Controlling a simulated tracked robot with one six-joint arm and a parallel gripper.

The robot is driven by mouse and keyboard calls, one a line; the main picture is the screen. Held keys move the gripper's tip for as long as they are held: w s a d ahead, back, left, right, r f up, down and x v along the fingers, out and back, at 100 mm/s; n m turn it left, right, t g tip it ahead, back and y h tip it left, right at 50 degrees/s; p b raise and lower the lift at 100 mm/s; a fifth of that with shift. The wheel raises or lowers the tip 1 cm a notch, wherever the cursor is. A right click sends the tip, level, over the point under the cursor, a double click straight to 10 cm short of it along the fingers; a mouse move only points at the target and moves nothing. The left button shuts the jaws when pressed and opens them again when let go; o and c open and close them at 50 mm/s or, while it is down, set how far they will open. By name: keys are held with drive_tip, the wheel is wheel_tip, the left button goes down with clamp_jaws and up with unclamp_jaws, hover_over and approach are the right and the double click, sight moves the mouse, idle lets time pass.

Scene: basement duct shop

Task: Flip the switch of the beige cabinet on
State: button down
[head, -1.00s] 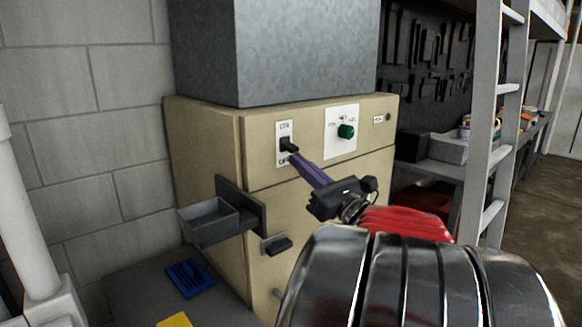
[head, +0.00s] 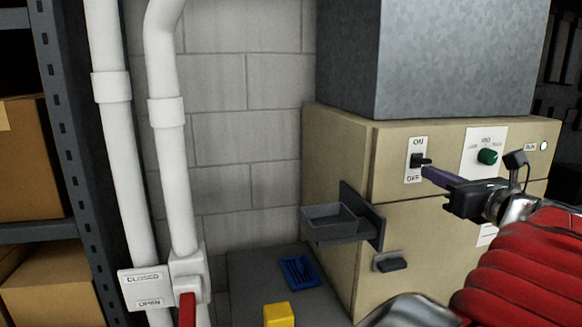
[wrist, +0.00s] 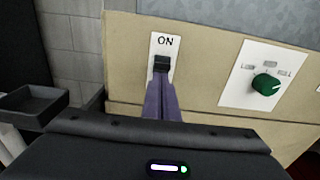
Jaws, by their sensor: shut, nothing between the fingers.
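The beige cabinet (head: 340,150) stands against the block wall. Its switch (head: 420,160) has a black lever on a white plate marked ON above and OFF below. The lever sits in the upper part of the plate, close under ON, and it also shows in the wrist view (wrist: 161,64). My gripper (head: 426,173), with purple fingers, is shut and empty, its tips just below the lever. In the wrist view the tips (wrist: 160,86) are right under it; I cannot tell if they touch. The RUN lamp (head: 544,146) looks pale and lit.
A green knob (head: 487,157) sits right of the switch. White pipes (head: 125,170) and a shelf rack (head: 65,150) stand left. A yellow block (head: 277,314) and blue tray (head: 299,271) lie low.

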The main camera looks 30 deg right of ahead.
drive_tip(key=s+a+f, duration=0.2)
drive_tip(key=s, duration=0.3)
drive_tip(key=s+a+f, duration=0.1)
drive_tip(key=s+f, duration=0.1)
drive_tip(key=s, duration=0.3)
drive_tip(key=shift+s+a, duration=0.2)
drive_tip(key=shift+a, duration=0.15)
idle(0.3)
drive_tip(key=shift+w+f, duration=0.1)
idle(0.4)
